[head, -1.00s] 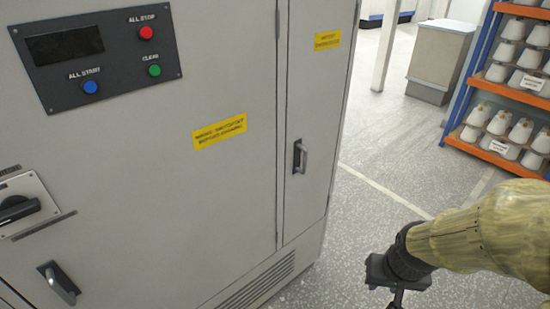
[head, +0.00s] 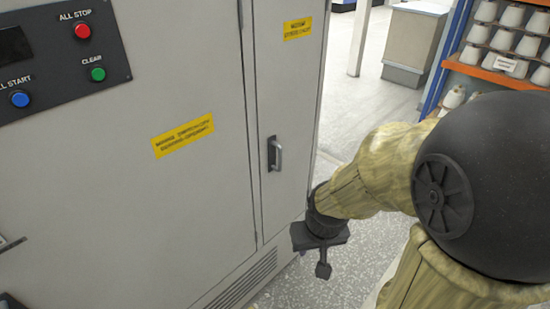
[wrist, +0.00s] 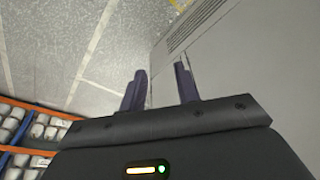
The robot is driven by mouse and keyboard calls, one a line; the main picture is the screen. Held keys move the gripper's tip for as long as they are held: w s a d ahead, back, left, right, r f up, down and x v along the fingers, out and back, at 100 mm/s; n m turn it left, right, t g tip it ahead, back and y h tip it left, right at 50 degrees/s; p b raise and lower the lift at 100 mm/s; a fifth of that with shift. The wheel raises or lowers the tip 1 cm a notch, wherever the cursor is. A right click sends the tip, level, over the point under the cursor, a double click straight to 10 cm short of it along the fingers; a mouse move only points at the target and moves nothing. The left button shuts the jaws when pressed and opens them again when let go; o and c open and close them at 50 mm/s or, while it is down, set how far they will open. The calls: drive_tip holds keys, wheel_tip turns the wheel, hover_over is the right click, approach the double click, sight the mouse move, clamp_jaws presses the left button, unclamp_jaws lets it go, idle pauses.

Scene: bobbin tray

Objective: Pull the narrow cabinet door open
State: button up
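The narrow cabinet door (head: 290,110) is the right-hand grey panel of the cabinet, and it looks closed. Its dark handle (head: 275,153) is upright, near the door's left edge. My gripper (head: 323,270) is below and to the right of the handle, apart from it; its fingers are hard to make out in the head view. In the wrist view my gripper's two fingers (wrist: 161,88) stand apart with nothing between them. Floor and the lower cabinet with its vent lie beyond them. The handle is not visible in the wrist view.
The wide cabinet door (head: 150,200) fills the left, with a button panel (head: 60,55) above. An orange and blue shelf (head: 490,70) of bobbins stands at the right. A grey counter (head: 414,45) stands behind. Speckled floor (head: 350,115) lies beside the cabinet.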

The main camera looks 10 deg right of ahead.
sight(281, 160)
drive_tip(key=w+d+f+n+t+y+b, duration=0.2)
drive_tip(key=w+t, duration=0.5)
drive_tip(key=w, duration=0.5)
drive_tip(key=w+d+f+n+t+y+b, duration=0.2)
drive_tip(key=w+d+f+t+y, duration=0.3)
drive_tip(key=w, duration=0.7)
drive_tip(key=shift+n+t+y, duration=0.3)
drive_tip(key=shift+n+t, duration=0.2)
drive_tip(key=shift+t, duration=0.4)
drive_tip(key=shift+w, duration=0.15)
drive_tip(key=p+x, duration=0.3)
drive_tip(key=x, duration=1.4)
drive_tip(key=shift+w+a, duration=0.1)
drive_tip(key=shift+w, duration=0.05)
